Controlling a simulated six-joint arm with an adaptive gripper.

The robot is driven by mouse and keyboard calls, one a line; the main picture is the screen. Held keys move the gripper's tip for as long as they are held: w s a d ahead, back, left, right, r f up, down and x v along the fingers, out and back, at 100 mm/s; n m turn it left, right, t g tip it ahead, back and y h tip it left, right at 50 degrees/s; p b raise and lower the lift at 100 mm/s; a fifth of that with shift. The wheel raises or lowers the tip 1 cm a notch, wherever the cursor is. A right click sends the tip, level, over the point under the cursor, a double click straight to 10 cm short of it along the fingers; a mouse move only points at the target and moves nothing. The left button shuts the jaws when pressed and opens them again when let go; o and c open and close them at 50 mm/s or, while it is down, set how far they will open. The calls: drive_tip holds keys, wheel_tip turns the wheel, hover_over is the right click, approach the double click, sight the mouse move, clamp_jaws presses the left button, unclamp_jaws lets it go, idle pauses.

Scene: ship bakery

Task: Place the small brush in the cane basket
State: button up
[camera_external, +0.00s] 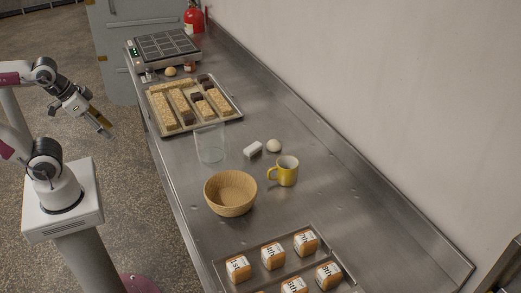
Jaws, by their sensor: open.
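The cane basket (230,208) is a round, tan woven bowl standing upright on the steel counter. Its inside looks empty. I cannot make out a small brush with certainty; a small white block-like item (253,150) lies on the counter behind the basket, too small to identify. My gripper (101,121) is off the counter's left side, above the floor and pointing down to the right. It is open, well apart from the basket. A small tan patch shows at its fingertips, and I cannot tell what it is.
A yellow mug (287,174) stands just right of the basket, and a clear container (210,144) behind it. A round bun (274,146) lies near the wall. Trays of bars (238,115) and wrapped loaves (323,233) lie behind and in front. A scale (163,46) stands far back.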

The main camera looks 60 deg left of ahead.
drive_tip(key=n+y, duration=0.3)
drive_tip(key=n, duration=0.1)
hover_over(254, 147)
drive_tip(key=s+d, duration=0.2)
drive_tip(key=s, duration=0.2)
wheel_tip(254, 147, down, 15)
drive_tip(key=shift+w+a+f+n+t+h, duration=0.1)
drive_tip(key=shift+w+n+t+h, duration=0.1)
drive_tip(key=shift+n+t+h, duration=0.1)
drive_tip(key=shift+f, duration=0.1)
drive_tip(key=shift+x, duration=1.2)
drive_tip(key=shift+a+f, duration=0.1)
